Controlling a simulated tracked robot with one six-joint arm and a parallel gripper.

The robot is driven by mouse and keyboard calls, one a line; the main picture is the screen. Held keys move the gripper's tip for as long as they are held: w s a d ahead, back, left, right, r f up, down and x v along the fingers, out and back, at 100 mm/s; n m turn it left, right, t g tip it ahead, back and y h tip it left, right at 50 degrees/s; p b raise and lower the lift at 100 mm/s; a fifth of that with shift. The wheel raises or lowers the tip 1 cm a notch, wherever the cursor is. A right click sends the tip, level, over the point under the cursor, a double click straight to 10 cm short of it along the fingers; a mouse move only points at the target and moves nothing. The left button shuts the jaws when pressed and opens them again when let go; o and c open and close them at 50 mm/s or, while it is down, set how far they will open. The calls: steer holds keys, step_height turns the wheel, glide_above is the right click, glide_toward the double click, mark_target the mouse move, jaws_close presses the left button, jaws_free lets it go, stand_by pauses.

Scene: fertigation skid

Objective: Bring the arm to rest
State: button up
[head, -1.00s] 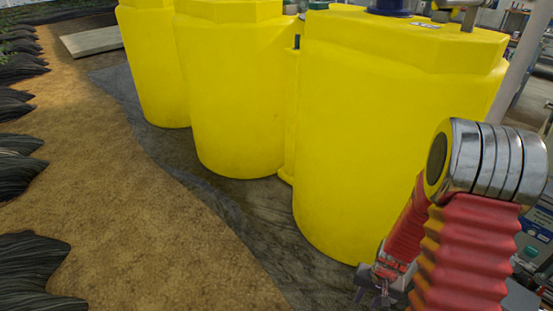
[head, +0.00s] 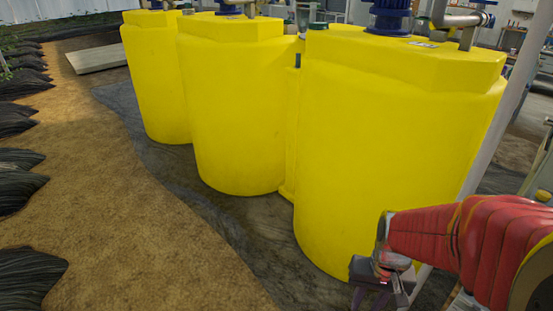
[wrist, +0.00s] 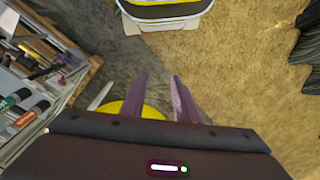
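My gripper (head: 380,297) is at the lower right of the head view, at the end of my red-sleeved arm, in front of the nearest yellow tank (head: 395,150). In the wrist view my gripper (wrist: 160,75) shows two purple-grey fingers standing apart with nothing between their tips. It is open and empty. A yellow rounded surface shows behind the finger bases in the wrist view; the fingers and gripper body hide part of it. The fingertips are partly cut off by the lower edge of the head view.
Two more yellow tanks (head: 235,110) (head: 157,75) stand in a row further back. A grey pole (head: 500,120) rises beside the nearest tank. A bench with tools and bottles (wrist: 30,80) lies left in the wrist view. Open sandy ground (head: 120,190) lies left, bordered by dark plastic-covered mounds (head: 25,275).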

steer(key=s+a+r+n+t, duration=0.1)
steer(key=s+a+r+t, duration=0.1)
steer(key=r, duration=0.7)
steer(key=s+a+r+n+t, duration=0.1)
steer(key=s+a+r+t, duration=0.1)
steer(key=r, duration=0.7)
steer(key=shift+s+a+n+t+h, duration=0.3)
steer(key=shift+s+a+t, duration=0.05)
steer(key=shift+a+t, duration=0.35)
